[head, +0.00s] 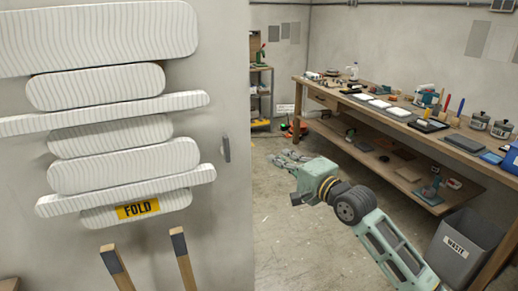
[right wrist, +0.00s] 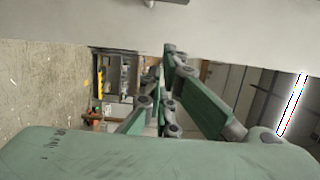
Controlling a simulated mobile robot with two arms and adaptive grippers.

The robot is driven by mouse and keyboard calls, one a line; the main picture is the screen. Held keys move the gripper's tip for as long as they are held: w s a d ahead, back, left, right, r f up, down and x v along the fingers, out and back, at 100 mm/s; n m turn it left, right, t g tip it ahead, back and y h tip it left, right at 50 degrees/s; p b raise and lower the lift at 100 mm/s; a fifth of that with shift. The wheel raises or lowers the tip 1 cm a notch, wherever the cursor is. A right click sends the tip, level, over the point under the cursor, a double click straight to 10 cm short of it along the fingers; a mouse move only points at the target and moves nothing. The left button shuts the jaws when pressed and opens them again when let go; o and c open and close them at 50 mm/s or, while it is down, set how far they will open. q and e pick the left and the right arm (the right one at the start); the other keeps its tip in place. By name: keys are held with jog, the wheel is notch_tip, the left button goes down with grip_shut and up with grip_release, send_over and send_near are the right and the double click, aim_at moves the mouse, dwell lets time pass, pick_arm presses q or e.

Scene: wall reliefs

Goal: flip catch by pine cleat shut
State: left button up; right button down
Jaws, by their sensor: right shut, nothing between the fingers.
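A small dark grey catch-like fitting (head: 225,148) sits near the right edge of the pale wall panel (head: 222,60). I cannot tell for certain that it is the catch, or whether it is open or shut. Two pale wooden bars with dark ends, a left one (head: 121,270) and a right one (head: 185,262), rise at the bottom of the head view; I cannot tell whether either is the pine cleat. My right gripper (head: 279,159) is shut and empty, to the right of the fitting and apart from it. Its green finger links show in the right wrist view (right wrist: 168,75). My left gripper is out of view.
White ribbed slabs (head: 122,165) stand out from the panel, the lowest with a yellow FOLD label (head: 138,209). A workbench (head: 400,115) with tools and jars lines the right wall. A grey waste bin (head: 462,245) stands at lower right. The floor between is mostly clear.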

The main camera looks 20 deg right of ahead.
aim_at(227, 149)
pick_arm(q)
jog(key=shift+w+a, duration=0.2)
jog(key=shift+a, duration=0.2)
pick_arm(e)
jog(key=shift+w+a+r, duration=0.2)
jog(key=shift+a+r, duration=0.05)
pick_arm(q)
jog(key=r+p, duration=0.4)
jog(key=p, duration=0.1)
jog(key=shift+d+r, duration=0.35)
pick_arm(e)
jog(key=w+a, duration=0.6)
jog(key=w, duration=0.3)
jog(key=shift+a, duration=0.35)
jog(key=shift+w+f, duration=0.1)
jog(key=shift+w, duration=0.05)
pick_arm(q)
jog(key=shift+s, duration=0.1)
